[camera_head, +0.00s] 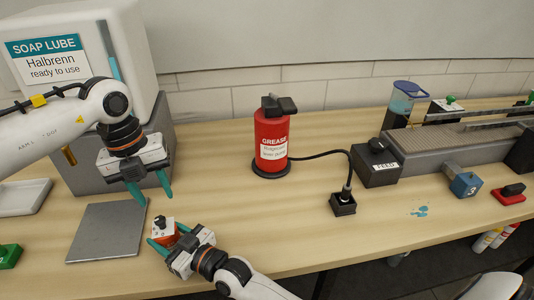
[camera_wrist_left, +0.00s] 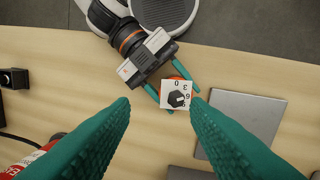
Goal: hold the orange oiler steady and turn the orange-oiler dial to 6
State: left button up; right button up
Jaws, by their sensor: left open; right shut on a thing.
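The orange oiler (camera_head: 165,231) stands on the table near the front, with a white top and a black dial (camera_head: 160,220). The left wrist view shows the white dial face from above with a dark knob (camera_wrist_left: 177,99) and several printed numbers; which number the knob points at is too small to tell. My right gripper (camera_head: 170,243) is shut on the oiler's body, a finger on either side. My left gripper (camera_head: 153,192) is open and empty above and behind the oiler; in the left wrist view its teal fingers (camera_wrist_left: 160,115) spread below the dial, apart from it.
A grey plate (camera_head: 106,232) lies left of the oiler. The soap lube dispenser (camera_head: 80,60) stands behind my left arm.

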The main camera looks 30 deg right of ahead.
pick_arm(q)
jog(key=s+d+f+m+g+h, duration=0.1)
jog(key=s+d+g+h, duration=0.1)
jog(key=s+d+h, duration=0.4)
jog(key=s+d+m+g+h, duration=0.15)
jog(key=s+d, duration=0.25)
jog(key=d, duration=0.4)
jog(key=s+d+r+n+t+h, duration=0.1)
jog(key=d+r+n+h, duration=0.1)
jog(key=r+h, duration=0.3)
jog(key=s+d+r+n+h, duration=0.1)
jog(key=d+r+n+h, duration=0.1)
jog(key=r+n+h, duration=0.2)
jog(key=shift+s+r+t+h, duration=0.15)
jog(key=shift+r+t+h, duration=0.2)
jog(key=shift+r+h, duration=1.05)
jog(key=shift+d+f+h, duration=0.1)
jog(key=shift+f+h, duration=0.15)
jog(key=shift+f, duration=0.1)
